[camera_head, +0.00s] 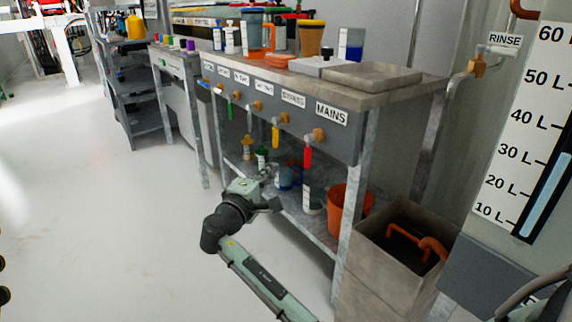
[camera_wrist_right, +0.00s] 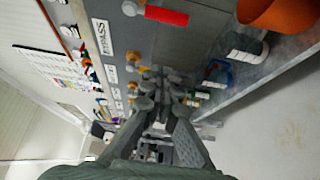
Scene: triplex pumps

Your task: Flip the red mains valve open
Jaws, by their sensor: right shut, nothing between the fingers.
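The red mains valve handle (camera_head: 307,155) hangs straight down from its brass valve body (camera_head: 318,134), below the MAINS label (camera_head: 331,113) on the bench front. In the right wrist view the red handle (camera_wrist_right: 167,17) shows at the top, beyond the fingertips. My right gripper (camera_head: 272,190) is shut and empty, low and to the left of the red handle, apart from it. In the right wrist view its fingers (camera_wrist_right: 160,74) are together with nothing between them. My left gripper is not in view.
A yellow handle (camera_head: 275,137) hangs left of the red one on the same panel. Below are a shelf with bottles (camera_head: 261,157) and an orange bucket (camera_head: 346,204). A bench leg (camera_head: 352,240) and a bin (camera_head: 377,238) stand to the right. The floor at left is clear.

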